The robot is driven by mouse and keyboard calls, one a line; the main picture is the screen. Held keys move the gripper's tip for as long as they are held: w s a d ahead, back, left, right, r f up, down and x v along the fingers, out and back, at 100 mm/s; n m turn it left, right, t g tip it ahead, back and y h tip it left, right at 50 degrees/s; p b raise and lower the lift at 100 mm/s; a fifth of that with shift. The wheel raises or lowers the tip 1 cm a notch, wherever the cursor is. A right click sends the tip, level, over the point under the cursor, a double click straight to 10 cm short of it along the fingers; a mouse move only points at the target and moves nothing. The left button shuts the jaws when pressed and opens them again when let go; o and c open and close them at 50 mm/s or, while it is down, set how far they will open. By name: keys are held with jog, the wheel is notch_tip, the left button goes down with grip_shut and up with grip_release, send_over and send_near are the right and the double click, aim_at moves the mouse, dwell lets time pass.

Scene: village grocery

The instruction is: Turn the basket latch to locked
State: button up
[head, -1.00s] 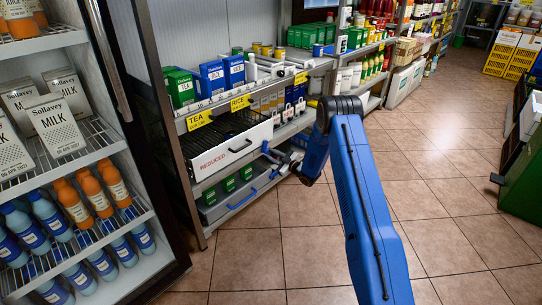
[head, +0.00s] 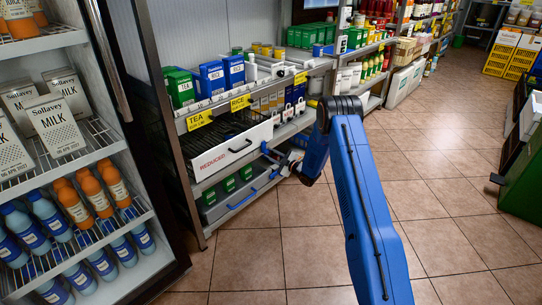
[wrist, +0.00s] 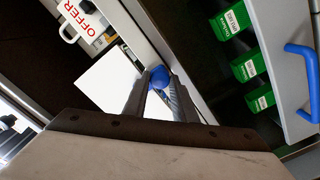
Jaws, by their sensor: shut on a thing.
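The basket (head: 215,160) has a white front marked REDUCED with a black handle, and sits on the shelf under the yellow price tags. A small blue knob, which looks like the latch (wrist: 160,77), is between my fingertips in the wrist view. In the head view my gripper (head: 270,154) is low beside the right end of the basket front. It is shut on the blue knob. My fingers cover much of the latch, so I cannot tell its angle.
A grey bin (head: 212,212) with a blue handle and green boxes is just below the basket; its blue handle (wrist: 303,82) shows at right in the wrist view. A fridge (head: 150,265) with milk and bottles stands at left. The tiled floor (head: 455,225) at right is clear.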

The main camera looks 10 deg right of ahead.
jog(key=o, duration=1)
jog(key=shift+o, duration=0.2)
jog(key=v, duration=1.7)
jog(key=shift+s, duration=0.2)
jog(key=shift+d, duration=0.1)
